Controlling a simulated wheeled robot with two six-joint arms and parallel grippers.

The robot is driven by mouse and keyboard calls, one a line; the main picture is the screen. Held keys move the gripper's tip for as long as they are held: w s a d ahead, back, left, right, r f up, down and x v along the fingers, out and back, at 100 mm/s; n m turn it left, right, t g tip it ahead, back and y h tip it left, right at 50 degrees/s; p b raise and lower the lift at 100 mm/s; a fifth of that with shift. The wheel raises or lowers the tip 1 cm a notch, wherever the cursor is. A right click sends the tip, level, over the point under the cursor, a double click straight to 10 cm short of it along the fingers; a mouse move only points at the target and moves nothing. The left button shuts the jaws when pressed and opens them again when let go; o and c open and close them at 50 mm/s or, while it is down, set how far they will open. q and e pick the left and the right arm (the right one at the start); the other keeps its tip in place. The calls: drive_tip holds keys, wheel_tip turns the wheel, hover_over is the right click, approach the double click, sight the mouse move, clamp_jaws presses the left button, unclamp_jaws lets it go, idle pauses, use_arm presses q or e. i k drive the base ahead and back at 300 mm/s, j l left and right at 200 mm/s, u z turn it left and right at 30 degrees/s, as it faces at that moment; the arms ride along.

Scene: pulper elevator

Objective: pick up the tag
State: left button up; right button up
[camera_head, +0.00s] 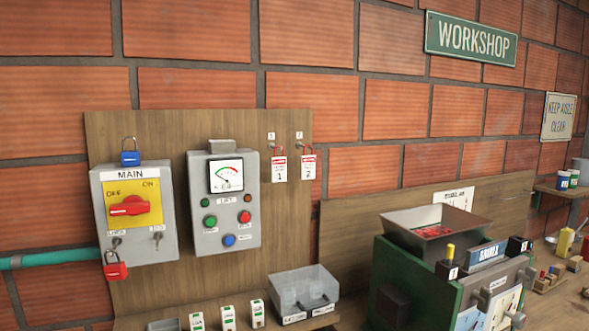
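Two white tags with red tops hang from small hooks on the wooden backboard. The left tag (279,168), marked 1, hangs just right of the grey LIFT box. The right tag (308,167), marked 2, hangs beside it, a short gap apart. Both hang upright against the board. Neither of my grippers is in view.
The grey MAIN box (137,215) has a red handle, a blue padlock (130,157) on top and a red padlock (115,270) below. The LIFT box (224,204) stands beside it. A translucent bin (318,283) sits below the tags; a green machine (400,255) stands right.

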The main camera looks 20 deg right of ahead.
sight(307, 163)
drive_tip(key=i+l, duration=0.1)
drive_tip(key=i+j+z, duration=0.55)
drive_tip(key=i+j, duration=0.1)
drive_tip(key=i, duration=0.05)
